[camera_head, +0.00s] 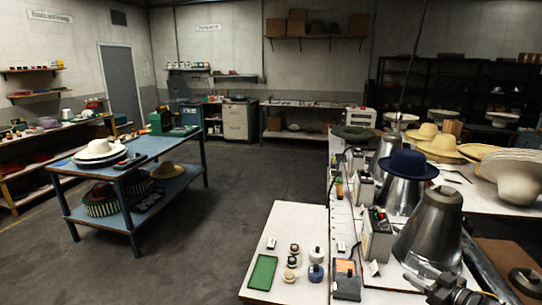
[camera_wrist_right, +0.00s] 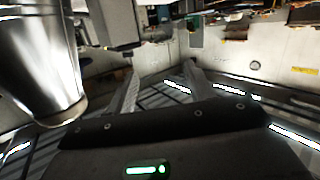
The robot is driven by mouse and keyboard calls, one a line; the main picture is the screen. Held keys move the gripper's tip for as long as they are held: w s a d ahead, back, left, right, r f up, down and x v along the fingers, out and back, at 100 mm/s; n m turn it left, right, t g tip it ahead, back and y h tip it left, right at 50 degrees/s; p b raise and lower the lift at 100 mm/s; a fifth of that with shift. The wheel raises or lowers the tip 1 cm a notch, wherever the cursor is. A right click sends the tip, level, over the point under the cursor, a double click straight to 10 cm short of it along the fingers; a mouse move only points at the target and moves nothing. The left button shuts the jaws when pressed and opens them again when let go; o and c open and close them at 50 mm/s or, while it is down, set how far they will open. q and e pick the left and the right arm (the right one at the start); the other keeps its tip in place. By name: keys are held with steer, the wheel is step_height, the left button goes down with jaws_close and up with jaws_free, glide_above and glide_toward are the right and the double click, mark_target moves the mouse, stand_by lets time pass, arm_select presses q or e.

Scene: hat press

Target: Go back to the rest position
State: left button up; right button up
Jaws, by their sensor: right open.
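My right gripper (camera_head: 430,286) is at the bottom right of the head view, just in front of the nearest metal press cone (camera_head: 430,235). In the right wrist view its two fingers (camera_wrist_right: 160,72) are spread with nothing between them, so it is open and empty. The metal cone (camera_wrist_right: 40,60) fills the upper left of that view, close beside the fingers. Whether it touches the gripper cannot be told. My left gripper is not in view.
Control boxes (camera_head: 377,235) stand along the press bench left of the cones. A dark blue hat (camera_head: 408,163) sits on the second cone. A white table (camera_head: 290,225) holds small knobs and a green pad (camera_head: 263,272). The floor (camera_head: 250,180) between benches is clear.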

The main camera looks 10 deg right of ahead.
steer(key=s+a+f+m+g+h, duration=0.1)
steer(key=s+a+f+g+h, duration=0.25)
steer(key=s+a+f, duration=0.8)
steer(key=s+a+f+m+g+h, duration=0.1)
steer(key=s+a+g, duration=0.3)
steer(key=s+a, duration=0.5)
steer(key=s+a+f+g, duration=0.1)
steer(key=s+a+g, duration=0.4)
steer(key=s, duration=0.8)
steer(key=s+d+f+b+x, duration=0.1)
steer(key=s+b+x, duration=0.25)
steer(key=x, duration=1.15)
steer(key=s+f+b+x, duration=0.15)
steer(key=s+x, duration=0.25)
steer(key=x, duration=1.1)
arm_select(q)
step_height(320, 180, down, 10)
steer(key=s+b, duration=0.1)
steer(key=b, duration=0.4)
arm_select(e)
steer(key=s+d+f+g, duration=0.1)
steer(key=s+d+f, duration=0.2)
steer(key=s+f, duration=1.4)
step_height(320, 180, down, 3)
steer(key=shift+f+g, duration=0.2)
steer(key=shift+g, duration=0.15)
